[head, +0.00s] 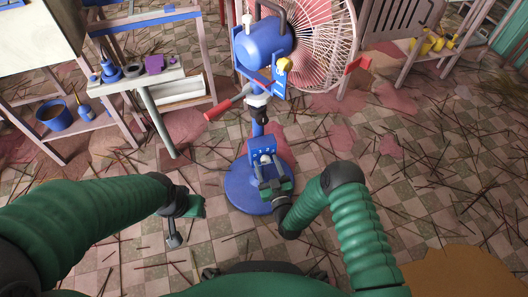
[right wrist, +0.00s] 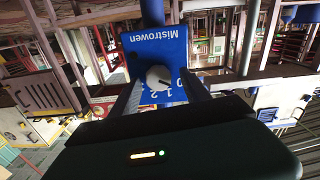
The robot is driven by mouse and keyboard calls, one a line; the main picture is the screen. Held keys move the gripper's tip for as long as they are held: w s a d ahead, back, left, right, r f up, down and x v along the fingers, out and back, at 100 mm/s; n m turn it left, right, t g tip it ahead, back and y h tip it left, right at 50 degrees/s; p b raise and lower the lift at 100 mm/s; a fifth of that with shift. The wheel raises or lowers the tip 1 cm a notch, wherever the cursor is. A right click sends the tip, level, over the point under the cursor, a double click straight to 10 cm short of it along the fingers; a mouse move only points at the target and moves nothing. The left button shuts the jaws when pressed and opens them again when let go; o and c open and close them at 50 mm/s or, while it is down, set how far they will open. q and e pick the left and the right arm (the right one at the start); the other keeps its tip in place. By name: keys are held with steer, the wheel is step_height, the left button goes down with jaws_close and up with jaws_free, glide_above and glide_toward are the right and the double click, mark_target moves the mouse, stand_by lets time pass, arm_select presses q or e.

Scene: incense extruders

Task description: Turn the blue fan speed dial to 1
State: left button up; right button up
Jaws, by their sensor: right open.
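The blue fan (head: 263,48) stands upright on a round blue base (head: 240,190). Its blue control box (head: 262,146) on the stand carries numbers. In the right wrist view the box (right wrist: 180,45) appears upside down with the label "Mistrowen". A pale round dial (right wrist: 157,76) with a dark mark sits above the digits there; the exact setting is hard to read. My right gripper (head: 270,180) is open just in front of the box. In the wrist view its fingers (right wrist: 162,95) lie either side of the dial, contact unclear. My left gripper (head: 184,222) hangs left of the base, away from the fan.
A wooden bench (head: 135,80) with small blue and purple items stands at the left, with a blue pot (head: 54,117) lower down. A red-handled bar (head: 222,107) sticks out left of the fan stand. Thin sticks litter the tiled floor (head: 400,170).

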steer(key=shift+d, duration=0.1)
steer(key=shift+c, duration=0.7)
jaws_close()
steer(key=shift+r+m, duration=0.1)
steer(key=shift+m, duration=0.2)
steer(key=shift+w+d+m+p, duration=0.1)
steer(key=shift+m+p, duration=0.45)
steer(key=shift+m, duration=1.25)
steer(key=shift+d+m+p, duration=0.1)
steer(key=shift+m+p, duration=0.45)
steer(key=shift+m, duration=1.25)
